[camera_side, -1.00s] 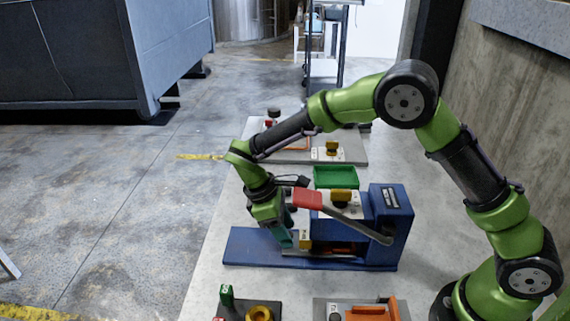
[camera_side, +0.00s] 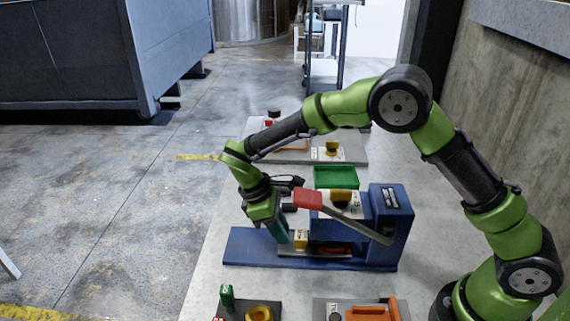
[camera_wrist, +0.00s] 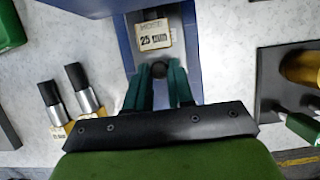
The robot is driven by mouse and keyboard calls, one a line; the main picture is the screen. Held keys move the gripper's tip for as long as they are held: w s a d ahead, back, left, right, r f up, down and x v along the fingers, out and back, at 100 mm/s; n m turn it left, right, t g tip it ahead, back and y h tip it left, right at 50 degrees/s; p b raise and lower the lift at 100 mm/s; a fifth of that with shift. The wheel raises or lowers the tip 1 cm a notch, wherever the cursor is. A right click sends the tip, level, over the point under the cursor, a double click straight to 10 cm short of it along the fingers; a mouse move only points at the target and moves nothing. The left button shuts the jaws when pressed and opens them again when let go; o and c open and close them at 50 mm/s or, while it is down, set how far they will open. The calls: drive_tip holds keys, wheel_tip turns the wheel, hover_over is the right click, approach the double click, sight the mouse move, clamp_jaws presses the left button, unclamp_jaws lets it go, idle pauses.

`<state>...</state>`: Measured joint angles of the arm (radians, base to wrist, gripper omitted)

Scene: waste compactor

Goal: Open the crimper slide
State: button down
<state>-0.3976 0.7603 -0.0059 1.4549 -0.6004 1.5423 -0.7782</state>
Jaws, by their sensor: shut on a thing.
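The crimper is a blue machine (camera_side: 388,225) on a long blue base (camera_side: 250,247), with a grey lever ending in a red grip (camera_side: 307,198). Its slide carries a yellow block (camera_side: 300,238) low on the base, left of the upright body. In the wrist view a block labelled "HOSE 25 mm" (camera_wrist: 155,37) lies just beyond a dark round knob (camera_wrist: 158,70). My gripper (camera_wrist: 160,78) has its two teal fingers closed on either side of this knob. In the side view my gripper (camera_side: 284,238) is low at the slide's left end; its fingertips are partly hidden.
A green tray (camera_side: 336,177) stands behind the crimper. Other fixtures stand in front, one with a green handle (camera_side: 227,296) and one with an orange part (camera_side: 392,309). Two black-and-silver fittings (camera_wrist: 78,90) lie left of my gripper. The base's left end is clear.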

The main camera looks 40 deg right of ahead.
drive_tip(key=w+a, duration=0.6)
drive_tip(key=shift+w+a, duration=0.1)
drive_tip(key=shift+w, duration=0.25)
drive_tip(key=shift+w+a, duration=0.55)
drive_tip(key=shift+a, duration=0.15)
drive_tip(key=c, duration=1)
unclamp_jaws()
drive_tip(key=shift+s, duration=0.15)
